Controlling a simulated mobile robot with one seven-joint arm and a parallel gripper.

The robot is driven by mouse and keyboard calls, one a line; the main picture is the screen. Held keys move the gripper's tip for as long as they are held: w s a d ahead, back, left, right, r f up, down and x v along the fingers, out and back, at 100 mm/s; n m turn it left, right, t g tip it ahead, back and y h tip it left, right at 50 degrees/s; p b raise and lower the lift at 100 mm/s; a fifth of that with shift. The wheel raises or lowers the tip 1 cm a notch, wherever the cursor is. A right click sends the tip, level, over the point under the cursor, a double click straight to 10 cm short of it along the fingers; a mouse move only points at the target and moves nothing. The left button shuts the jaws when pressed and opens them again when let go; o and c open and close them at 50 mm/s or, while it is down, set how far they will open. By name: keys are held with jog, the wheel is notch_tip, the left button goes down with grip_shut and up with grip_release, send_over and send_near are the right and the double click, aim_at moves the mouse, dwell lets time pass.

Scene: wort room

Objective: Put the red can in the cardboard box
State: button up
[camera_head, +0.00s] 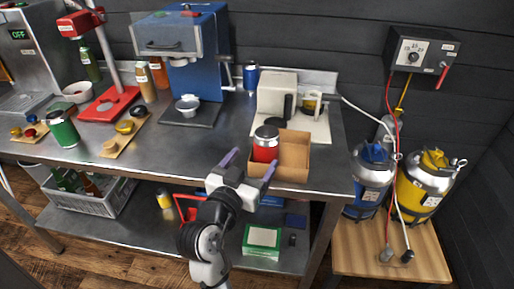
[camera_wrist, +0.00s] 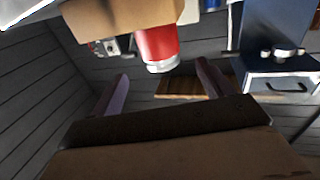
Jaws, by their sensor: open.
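The red can (camera_head: 265,152) has a dark silvery lid and stands upright inside the open cardboard box (camera_head: 294,158), at its left side. In the wrist view, which is upside down, the can (camera_wrist: 157,45) shows its silvery top, and its lower part is hidden behind the wall of the box (camera_wrist: 115,16). My gripper (camera_head: 250,163) is just in front of the box, at the bench's front edge. Its fingers are spread apart with nothing between them, and it is clear of the can. It also shows in the wrist view (camera_wrist: 160,80).
A white machine (camera_head: 277,93) with a mug stands behind the box. A blue press (camera_head: 182,50), a red stand (camera_head: 110,105) and a green can (camera_head: 63,130) are further left. The bench (camera_head: 200,150) is clear left of the box. Kegs (camera_head: 424,185) stand at the right.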

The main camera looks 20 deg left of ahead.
jog(key=shift+s+p, duration=0.3)
jog(key=shift+s, duration=0.15)
